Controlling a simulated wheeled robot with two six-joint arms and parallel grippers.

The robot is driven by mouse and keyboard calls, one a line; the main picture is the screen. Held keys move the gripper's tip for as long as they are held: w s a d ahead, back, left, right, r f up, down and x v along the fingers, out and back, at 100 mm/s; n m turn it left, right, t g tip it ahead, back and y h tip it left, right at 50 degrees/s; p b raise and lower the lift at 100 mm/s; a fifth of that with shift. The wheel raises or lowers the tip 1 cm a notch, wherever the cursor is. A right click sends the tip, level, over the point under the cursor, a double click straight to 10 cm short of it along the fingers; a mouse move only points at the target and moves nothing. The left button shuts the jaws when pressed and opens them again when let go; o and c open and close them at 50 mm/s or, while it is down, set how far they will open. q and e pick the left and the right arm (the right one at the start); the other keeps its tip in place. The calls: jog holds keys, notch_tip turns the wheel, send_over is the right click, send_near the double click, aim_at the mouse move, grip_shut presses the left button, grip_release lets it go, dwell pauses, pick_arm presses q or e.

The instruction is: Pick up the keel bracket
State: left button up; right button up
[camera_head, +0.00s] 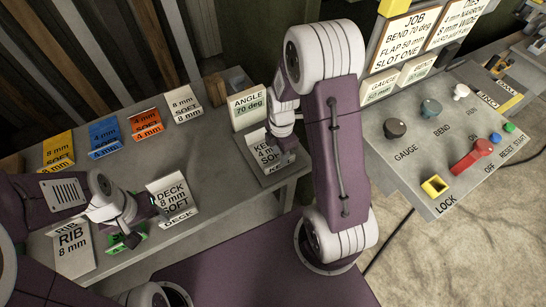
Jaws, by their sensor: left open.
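The keel bracket (260,154), a grey bent plate lettered "KE… 4 m… SOFT", stands at the right end of the grey bench. My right gripper (284,148) is over its right side and hides part of the lettering. Whether its fingers touch the bracket or are closed on it cannot be made out. My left gripper (146,222) is open at the front left of the bench, between the rib and deck brackets and above a mostly hidden green piece (140,232).
The deck bracket (173,196) and rib bracket (73,250) stand near my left gripper. Yellow (58,150), blue (104,136), orange (145,123) and white (183,103) plates line the back. An angle sign (247,106) stands behind the keel bracket. A control panel (420,160) is at right.

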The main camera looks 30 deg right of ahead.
aim_at(271, 151)
jog(key=f, duration=0.4)
jog(key=shift+s+d+f, duration=0.15)
jog(key=shift+s+f, duration=0.1)
jog(key=shift+w+f, duration=0.2)
jog(key=shift+f, duration=0.2)
jog(key=shift+s, duration=0.1)
grip_shut()
jog(key=shift+r, duration=0.1)
dwell(0.6)
